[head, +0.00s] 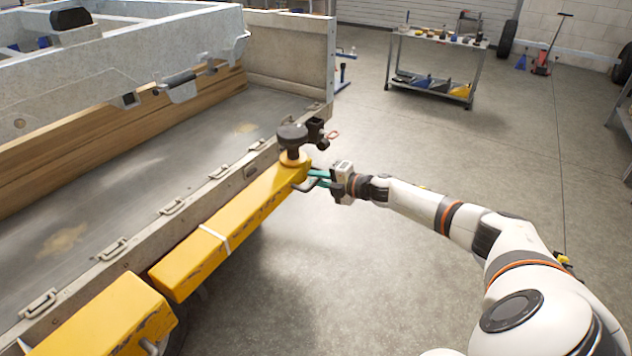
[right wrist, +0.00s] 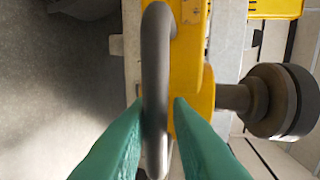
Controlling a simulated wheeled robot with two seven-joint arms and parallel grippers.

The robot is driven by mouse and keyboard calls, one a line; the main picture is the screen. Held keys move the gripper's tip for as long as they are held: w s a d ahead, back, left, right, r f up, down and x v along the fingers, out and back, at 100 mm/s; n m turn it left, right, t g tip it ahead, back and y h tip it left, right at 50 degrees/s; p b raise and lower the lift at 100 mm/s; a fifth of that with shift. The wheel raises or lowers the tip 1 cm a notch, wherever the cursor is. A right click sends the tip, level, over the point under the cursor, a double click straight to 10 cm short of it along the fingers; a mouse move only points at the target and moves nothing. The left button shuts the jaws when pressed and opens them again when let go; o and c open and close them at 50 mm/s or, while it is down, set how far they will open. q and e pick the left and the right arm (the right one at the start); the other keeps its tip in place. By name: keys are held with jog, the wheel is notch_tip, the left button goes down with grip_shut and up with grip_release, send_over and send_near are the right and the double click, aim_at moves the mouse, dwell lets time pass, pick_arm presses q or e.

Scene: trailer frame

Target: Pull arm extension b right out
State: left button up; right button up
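The yellow arm extension (head: 232,228) runs along the side of the trailer bed, with a pale strap around it and a dark round knob (head: 291,136) near its far end. A grey bar handle (right wrist: 155,70) is fixed at that end, in front of the yellow end face (right wrist: 188,85). My right gripper (head: 318,179) is at this handle, its green fingers (right wrist: 160,100) on either side of the bar. My left gripper is not in view.
A second yellow beam (head: 110,318) lies at the lower left. The trailer bed (head: 170,150) with its grey side rail and latches is left of the extension. The concrete floor (head: 420,140) to the right is clear. A tool cart (head: 435,80) stands at the back.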

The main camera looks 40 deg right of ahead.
jog(key=shift+o, duration=1.1)
jog(key=shift+s+d, duration=0.1)
jog(key=shift+f, duration=0.1)
jog(key=shift+s, duration=0.1)
jog(key=v, duration=1.1)
jog(key=shift+s+d, duration=0.2)
jog(key=shift+s, duration=0.15)
